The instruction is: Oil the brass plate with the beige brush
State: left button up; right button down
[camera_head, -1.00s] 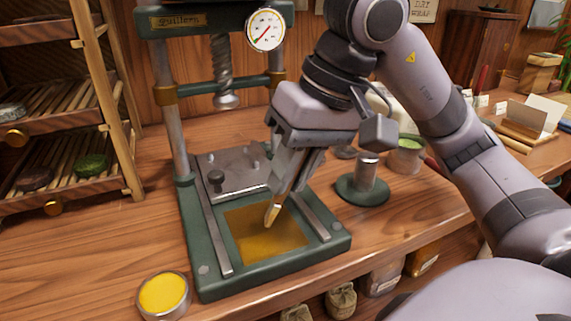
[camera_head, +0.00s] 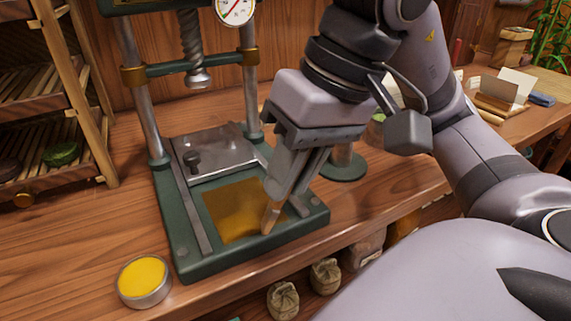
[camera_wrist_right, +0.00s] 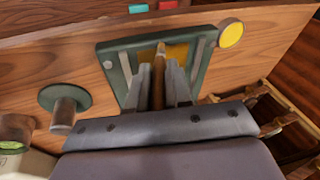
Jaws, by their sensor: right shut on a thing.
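The brass plate (camera_head: 228,208) is a golden-brown square set in the front of the green press base. My right gripper (camera_head: 277,196) is shut on the beige brush (camera_head: 269,217), whose tip points down at the plate's right edge. I cannot tell whether the tip touches the plate. In the right wrist view the brush (camera_wrist_right: 159,75) lies between the two fingers, with the plate (camera_wrist_right: 178,52) beyond it. A round tin of yellow oil (camera_head: 143,277) stands on the table at the front left of the press. My left gripper is not in view.
The press's screw (camera_head: 191,50) hangs above a grey metal plate (camera_head: 215,153) behind the brass plate. A green round stand (camera_head: 344,166) is to the right. A wooden rack (camera_head: 62,100) stands at left. Small sacks (camera_head: 284,299) sit below the table's front edge.

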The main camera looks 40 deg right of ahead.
jog(key=shift+w+d+f+b, duration=0.15)
jog(key=shift+d+b, duration=0.25)
jog(key=shift+d, duration=0.05)
jog(key=shift+w+d+f+b, duration=0.1)
jog(key=shift+w+d+b, duration=0.05)
jog(key=shift+d+b, duration=0.25)
jog(key=shift+w+d+f, duration=0.1)
jog(key=shift+w+d, duration=0.15)
jog(key=shift+w, duration=0.6)
jog(key=shift+w+d+f, duration=0.1)
jog(key=shift+w+d, duration=0.15)
jog(key=shift+w, duration=0.6)
jog(key=shift+w+d, duration=0.25)
jog(key=shift+w, duration=0.7)
jog(key=shift+w+d, duration=0.25)
jog(key=shift+w, duration=0.65)
jog(key=shift+w+d, duration=0.25)
jog(key=shift+w, duration=0.7)
notch_tip(320, 180, up, 6)
jog(key=p, duration=0.5)
jog(key=shift+w+a+r, duration=0.2)
jog(key=shift+w, duration=0.05)
jog(key=shift+p, duration=0.3)
